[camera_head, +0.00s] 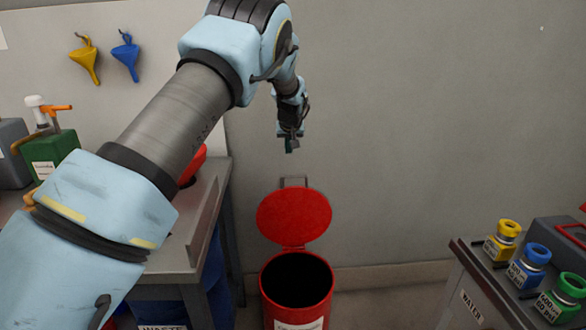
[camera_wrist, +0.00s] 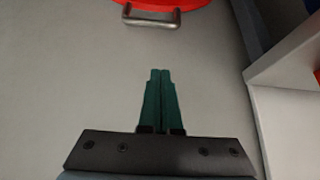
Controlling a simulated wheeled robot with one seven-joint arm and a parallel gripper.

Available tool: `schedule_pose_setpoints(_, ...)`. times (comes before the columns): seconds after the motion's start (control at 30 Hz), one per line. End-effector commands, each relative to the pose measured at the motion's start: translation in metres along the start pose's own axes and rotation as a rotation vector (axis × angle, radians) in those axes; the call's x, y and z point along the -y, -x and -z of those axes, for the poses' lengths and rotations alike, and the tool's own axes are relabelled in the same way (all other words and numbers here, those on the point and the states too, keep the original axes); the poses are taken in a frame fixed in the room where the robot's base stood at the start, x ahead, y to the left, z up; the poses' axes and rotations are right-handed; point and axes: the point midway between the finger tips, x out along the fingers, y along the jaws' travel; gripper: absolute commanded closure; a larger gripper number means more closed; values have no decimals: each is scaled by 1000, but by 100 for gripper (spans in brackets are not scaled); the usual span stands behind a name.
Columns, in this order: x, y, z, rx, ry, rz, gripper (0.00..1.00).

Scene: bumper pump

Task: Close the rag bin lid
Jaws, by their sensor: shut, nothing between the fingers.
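The red rag bin (camera_head: 297,285) stands on the floor between the two benches, with its dark round mouth open. Its red lid (camera_head: 294,216) is tilted up and back on the wall side, with a metal handle (camera_head: 293,181) at its top edge. In the wrist view the lid's edge (camera_wrist: 172,3) and the handle (camera_wrist: 151,17) show at the top. My gripper (camera_head: 291,146) is above the lid and handle, pointing down, apart from them. Its green fingers (camera_wrist: 160,72) are together and hold nothing.
A left bench (camera_head: 205,225) carries a green pump bottle (camera_head: 47,150) and other containers. A right bench (camera_head: 470,262) holds several small jars with coloured lids and a grey box with a red handle. The grey wall is close behind the bin.

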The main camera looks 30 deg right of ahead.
Motion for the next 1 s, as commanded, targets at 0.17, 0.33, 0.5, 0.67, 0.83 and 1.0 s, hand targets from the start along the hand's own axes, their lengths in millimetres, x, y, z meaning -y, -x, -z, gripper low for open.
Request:
schedule_pose_setpoints(0.17, -17, -10, 3, -15, -12, -7, 100)
schedule_pose_setpoints(0.33, -17, -33, 3, -13, -12, -7, 100)
schedule_pose_setpoints(0.5, -17, -62, 3, -13, -13, -7, 100)
schedule_pose_setpoints(0.67, -16, -82, 4, -14, -12, -7, 100)
schedule_pose_setpoints(0.83, -17, -98, 3, -14, -12, -8, 100)
schedule_pose_setpoints(1.0, -18, -99, -3, -12, -12, -8, 100)
